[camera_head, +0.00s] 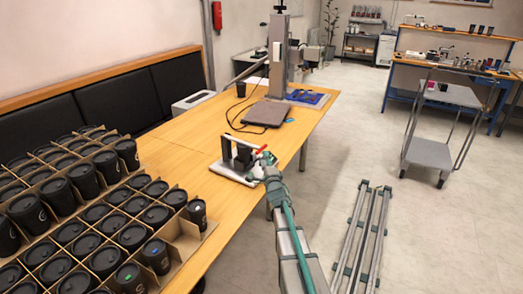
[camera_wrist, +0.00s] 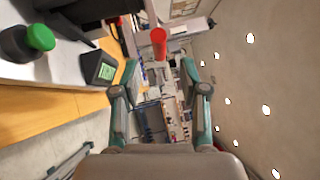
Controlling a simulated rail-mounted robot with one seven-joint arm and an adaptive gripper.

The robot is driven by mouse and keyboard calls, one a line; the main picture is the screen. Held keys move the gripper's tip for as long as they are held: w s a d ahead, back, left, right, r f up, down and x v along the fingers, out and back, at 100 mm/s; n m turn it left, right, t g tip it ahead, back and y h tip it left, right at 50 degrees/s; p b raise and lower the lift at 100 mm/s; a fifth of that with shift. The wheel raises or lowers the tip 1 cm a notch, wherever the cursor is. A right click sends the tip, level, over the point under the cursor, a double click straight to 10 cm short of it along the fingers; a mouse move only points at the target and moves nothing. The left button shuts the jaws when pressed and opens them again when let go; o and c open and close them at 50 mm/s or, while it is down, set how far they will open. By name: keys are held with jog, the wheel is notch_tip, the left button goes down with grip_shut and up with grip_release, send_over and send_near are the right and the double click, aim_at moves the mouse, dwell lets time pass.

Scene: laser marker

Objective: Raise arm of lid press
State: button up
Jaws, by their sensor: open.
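The lid press (camera_head: 238,165) stands on the wooden table in the head view, with a pale base and a dark body. Its arm ends in a red handle (camera_head: 261,149), which points toward my gripper (camera_head: 267,160). In the wrist view the red handle (camera_wrist: 159,44) shows ahead of my gripper (camera_wrist: 160,75), in line with the gap between the two teal fingers. The fingers are spread apart with nothing held. I cannot tell whether the handle tip is inside the gap.
Black lidded cups (camera_head: 130,235) fill cardboard dividers at the left of the table. A flat grey-brown plate (camera_head: 266,113) and a tall grey column machine (camera_head: 278,55) stand behind the press. A grey cart (camera_head: 430,150) stands on the floor at right.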

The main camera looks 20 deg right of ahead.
aim_at(262, 148)
jog(key=p+x, duration=0.1)
jog(key=x, duration=0.6)
jog(key=shift+w, duration=0.2)
grip_shut()
